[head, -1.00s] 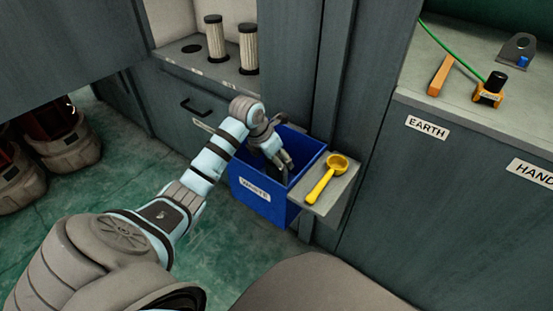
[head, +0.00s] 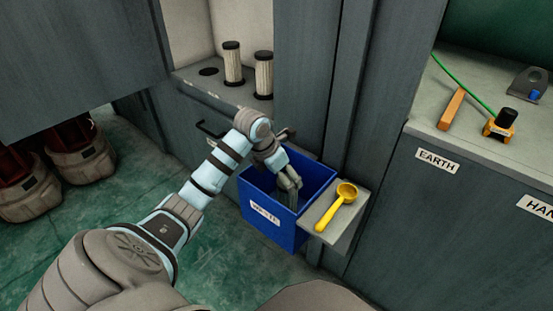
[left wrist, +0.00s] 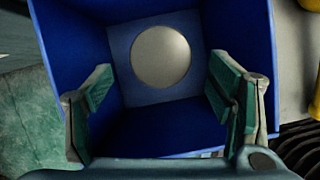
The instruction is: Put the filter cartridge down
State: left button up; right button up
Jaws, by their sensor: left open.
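My left gripper (head: 289,190) points down into the blue waste bin (head: 305,221). In the left wrist view its two green-padded fingers (left wrist: 162,85) are wide apart, with nothing between them. Beyond them, at the bottom of the bin (left wrist: 75,45), is a pale round disc (left wrist: 160,57). It may be the end of a filter cartridge, but I cannot tell. Two pale pleated filter cartridges with dark end caps, a left one (head: 233,64) and a right one (head: 263,76), stand upright on the grey shelf behind the bin. My right gripper is not in view.
A yellow scoop (head: 338,206) lies on a small ledge (head: 322,213) at the bin's right. An empty dark hole (head: 208,71) is in the shelf left of the cartridges. An orange block (head: 451,109) and a green cable (head: 460,78) lie on the right counter.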

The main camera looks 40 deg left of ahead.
pick_arm(q)
jog(key=p+v, duration=0.2)
jog(key=v, duration=0.5)
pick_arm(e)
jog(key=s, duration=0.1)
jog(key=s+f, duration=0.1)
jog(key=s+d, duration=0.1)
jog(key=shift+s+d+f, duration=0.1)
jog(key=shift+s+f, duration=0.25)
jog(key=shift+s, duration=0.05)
